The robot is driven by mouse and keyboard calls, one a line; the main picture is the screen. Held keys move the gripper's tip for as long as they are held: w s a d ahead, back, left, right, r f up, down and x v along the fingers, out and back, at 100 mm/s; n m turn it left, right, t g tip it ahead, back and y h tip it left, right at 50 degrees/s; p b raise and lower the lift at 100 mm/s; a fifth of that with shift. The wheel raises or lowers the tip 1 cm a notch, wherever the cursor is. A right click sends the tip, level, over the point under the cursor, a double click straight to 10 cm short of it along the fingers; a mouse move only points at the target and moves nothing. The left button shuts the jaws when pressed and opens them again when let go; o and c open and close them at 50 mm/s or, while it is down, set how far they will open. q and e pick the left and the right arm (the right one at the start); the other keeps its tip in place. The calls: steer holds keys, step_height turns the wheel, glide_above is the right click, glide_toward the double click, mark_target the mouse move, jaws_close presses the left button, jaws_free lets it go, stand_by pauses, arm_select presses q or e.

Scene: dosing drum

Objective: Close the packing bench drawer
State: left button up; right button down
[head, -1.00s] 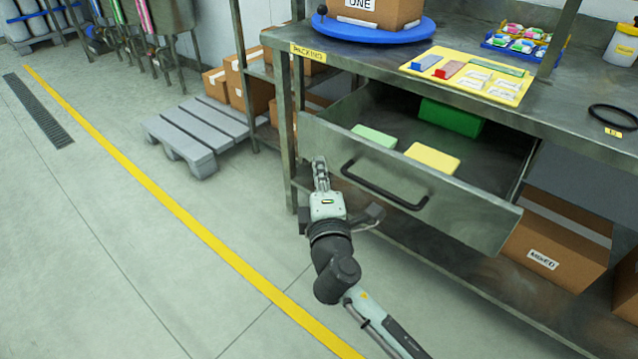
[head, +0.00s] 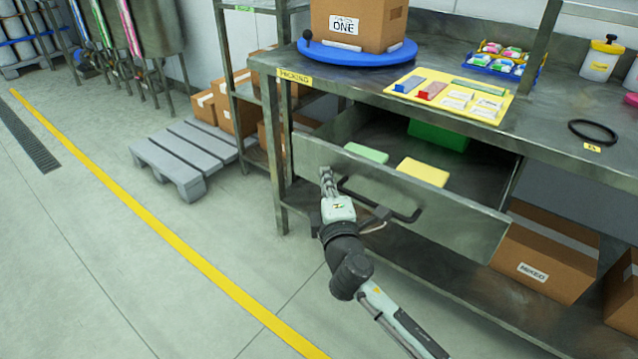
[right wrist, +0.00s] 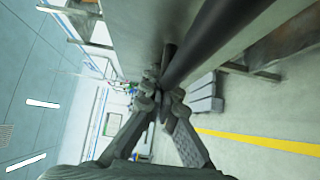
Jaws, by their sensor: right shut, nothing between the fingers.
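The packing bench drawer (head: 455,222) is pulled out below the bench top, its metal front facing me. Its black bar handle (head: 400,210) is partly hidden behind my right gripper. My right gripper (head: 327,175) is shut and empty, its fingertips at the drawer front near the handle's left end. In the right wrist view the shut fingers (right wrist: 160,95) lie close beside the dark handle bar (right wrist: 215,45); I cannot tell whether they touch it. Inside the drawer are a light green block (head: 367,153), a yellow block (head: 422,172) and a green box (head: 438,135). My left gripper is not in view.
The packing bench (head: 400,105) carries a blue turntable (head: 357,53) with a carton, a yellow board (head: 450,96) and a black ring (head: 593,131). A carton (head: 545,255) stands on the lower shelf. A grey pallet (head: 185,155) lies left. The floor in front is clear.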

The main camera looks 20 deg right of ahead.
mark_target(378, 148)
steer(key=w+d, duration=0.2)
steer(key=d, duration=0.1)
steer(key=w+d, duration=0.2)
steer(key=d, duration=0.1)
steer(key=w+d, duration=0.7)
steer(key=d, duration=0.1)
steer(key=w+d+b, duration=0.1)
steer(key=d, duration=0.1)
steer(key=shift+w+d, duration=0.25)
steer(key=shift+w, duration=0.15)
steer(key=shift+w+d, duration=0.35)
steer(key=shift+d, duration=0.1)
steer(key=shift+d+r, duration=0.15)
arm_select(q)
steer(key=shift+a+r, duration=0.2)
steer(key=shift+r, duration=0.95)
